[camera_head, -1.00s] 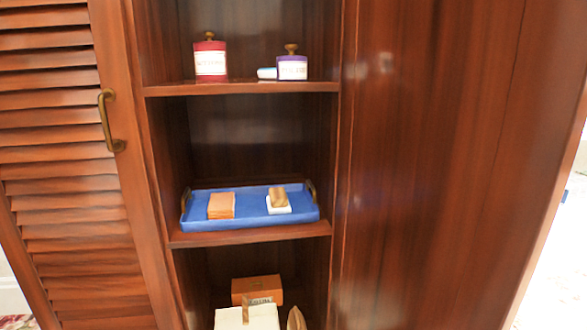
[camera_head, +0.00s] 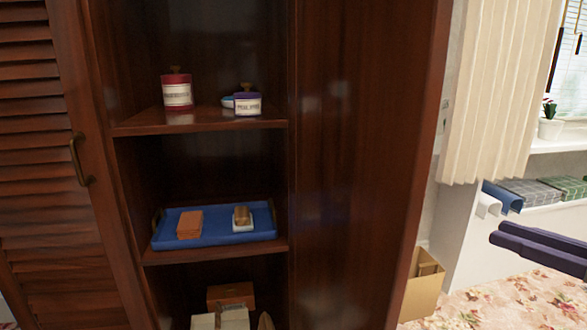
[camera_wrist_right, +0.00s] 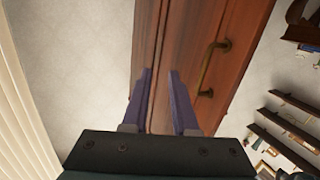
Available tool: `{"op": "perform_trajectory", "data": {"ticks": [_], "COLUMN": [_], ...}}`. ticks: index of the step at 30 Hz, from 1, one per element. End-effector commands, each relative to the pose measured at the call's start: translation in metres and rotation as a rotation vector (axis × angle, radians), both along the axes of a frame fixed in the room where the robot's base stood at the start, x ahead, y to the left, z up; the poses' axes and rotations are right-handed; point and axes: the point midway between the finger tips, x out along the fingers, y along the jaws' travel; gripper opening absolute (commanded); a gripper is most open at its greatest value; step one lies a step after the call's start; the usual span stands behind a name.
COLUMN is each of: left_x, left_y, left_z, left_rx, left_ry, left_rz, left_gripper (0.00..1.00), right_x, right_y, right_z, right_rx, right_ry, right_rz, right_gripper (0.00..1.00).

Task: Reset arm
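My right gripper (camera_head: 498,231) comes in at the right edge of the head view, with dark purple fingers pointing left. It is in front of the floral floor area, apart from the cabinet. In the right wrist view its two fingers (camera_wrist_right: 160,72) are apart with nothing between them, so it is open and empty. A wooden cabinet door with a brass handle (camera_wrist_right: 212,68) shows beyond the fingers. My left gripper is not in view.
The wooden cabinet's open shelves hold a red jar (camera_head: 177,91), a purple jar (camera_head: 247,102) and a blue tray (camera_head: 168,241) with small items. A cardboard box (camera_head: 423,286) stands right of the cabinet. Cream curtains (camera_head: 500,90) and a white shelf unit are at the right.

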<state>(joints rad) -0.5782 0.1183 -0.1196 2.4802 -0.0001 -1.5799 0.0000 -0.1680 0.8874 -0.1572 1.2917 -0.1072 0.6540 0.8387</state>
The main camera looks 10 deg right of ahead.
Motion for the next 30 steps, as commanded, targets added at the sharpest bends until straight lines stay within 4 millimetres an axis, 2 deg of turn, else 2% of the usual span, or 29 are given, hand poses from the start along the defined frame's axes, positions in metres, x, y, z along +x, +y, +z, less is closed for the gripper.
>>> {"op": "perform_trajectory", "data": {"ticks": [1,5,8,11,17,25,30], "left_x": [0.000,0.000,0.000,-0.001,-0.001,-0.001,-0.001], "left_y": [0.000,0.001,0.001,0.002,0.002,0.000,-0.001], "left_z": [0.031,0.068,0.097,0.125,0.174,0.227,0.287], "left_rx": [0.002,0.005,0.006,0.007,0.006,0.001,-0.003], "left_ry": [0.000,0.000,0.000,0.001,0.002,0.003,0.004], "left_rz": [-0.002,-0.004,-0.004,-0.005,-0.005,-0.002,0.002], "left_gripper": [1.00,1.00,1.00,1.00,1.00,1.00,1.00], "right_x": [0.001,-0.003,-0.019,-0.044,-0.114,-0.211,-0.207], "right_y": [0.017,0.046,0.068,0.089,0.126,0.162,0.159], "right_z": [0.017,0.018,0.025,0.038,0.076,0.149,0.206], "right_rx": [-0.004,-0.060,-0.108,-0.157,-0.247,-0.317,-0.326], "right_ry": [0.031,0.163,0.295,0.452,0.782,1.145,1.134], "right_rz": [-0.054,-0.209,-0.301,-0.365,-0.392,-0.283,-0.289], "right_gripper": [0.27,0.27,0.27,0.27,0.27,0.27,0.27]}}
